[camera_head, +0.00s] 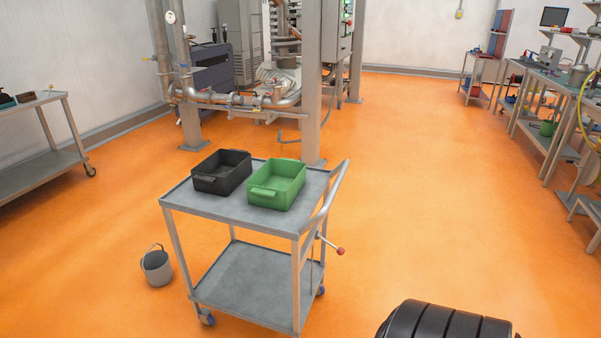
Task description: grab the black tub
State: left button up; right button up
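The black tub (222,184) is an open rectangular bin with a front lip. It sits on the left part of the top shelf of a grey metal cart (240,213), and it looks empty. A green tub (276,195) of similar shape stands close to its right on the same shelf. Neither of my grippers shows in the head view. A dark ribbed part at the bottom right edge seems to be mine.
The cart has a bare lower shelf, a slanted handle (327,198) on its right and a red-knobbed lever (340,251). A grey bucket (156,267) stands on the floor left of it. Steel frame and pipes stand behind. Orange floor (420,200) is clear to the right.

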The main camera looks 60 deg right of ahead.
aim_at(223, 172)
jog(key=z, duration=1.45)
